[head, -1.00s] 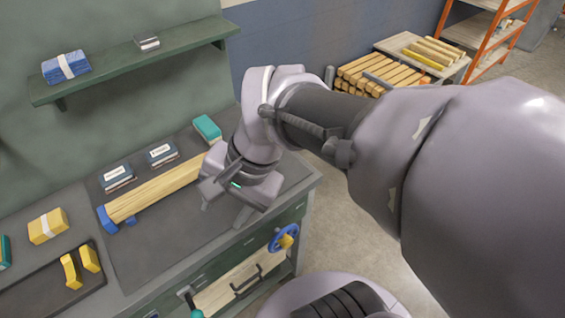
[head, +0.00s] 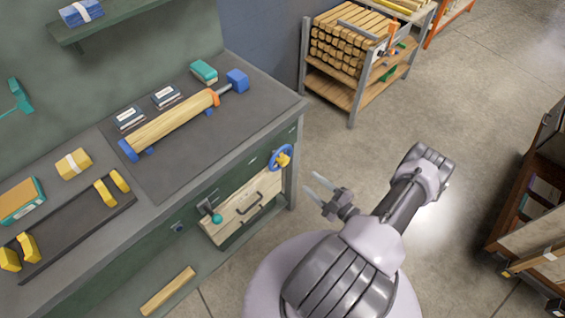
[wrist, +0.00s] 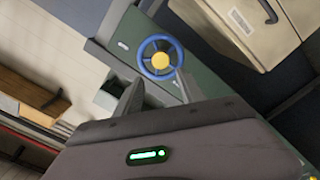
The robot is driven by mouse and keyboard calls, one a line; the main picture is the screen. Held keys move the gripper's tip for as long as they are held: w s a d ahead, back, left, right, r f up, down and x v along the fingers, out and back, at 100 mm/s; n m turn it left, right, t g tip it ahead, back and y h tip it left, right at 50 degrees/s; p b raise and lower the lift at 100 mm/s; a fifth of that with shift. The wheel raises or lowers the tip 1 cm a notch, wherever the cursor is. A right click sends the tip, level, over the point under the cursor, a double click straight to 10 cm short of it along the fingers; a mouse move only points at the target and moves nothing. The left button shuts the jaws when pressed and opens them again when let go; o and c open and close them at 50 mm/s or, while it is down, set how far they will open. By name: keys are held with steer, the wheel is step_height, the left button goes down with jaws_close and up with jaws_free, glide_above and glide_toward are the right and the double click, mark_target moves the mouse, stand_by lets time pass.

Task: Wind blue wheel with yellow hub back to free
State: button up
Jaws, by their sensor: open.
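In the wrist view the blue wheel (wrist: 160,57) faces the camera, just beyond my fingers. My gripper (head: 314,187) is open and empty, to the right of the wheel and apart from it in the head view. In the wrist view my gripper (wrist: 155,95) shows its two fingers spread, with the wheel past their tips. Nothing hides the wheel's rim.
A teal-knobbed lever (head: 212,212) sits left of the drawer front (head: 243,205). A rack of wood (head: 350,65) stands behind. The floor right of the bench is open.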

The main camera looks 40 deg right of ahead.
mark_target(286, 163)
steer(key=w, duration=0.4)
steer(key=w+a+b, duration=0.1)
steer(key=w, duration=0.4)
steer(key=w+b, duration=0.1)
steer(key=w, duration=0.4)
steer(key=shift+w+a, duration=0.15)
steer(key=shift+w, duration=0.1)
jaws_close()
steer(key=shift+n, duration=0.3)
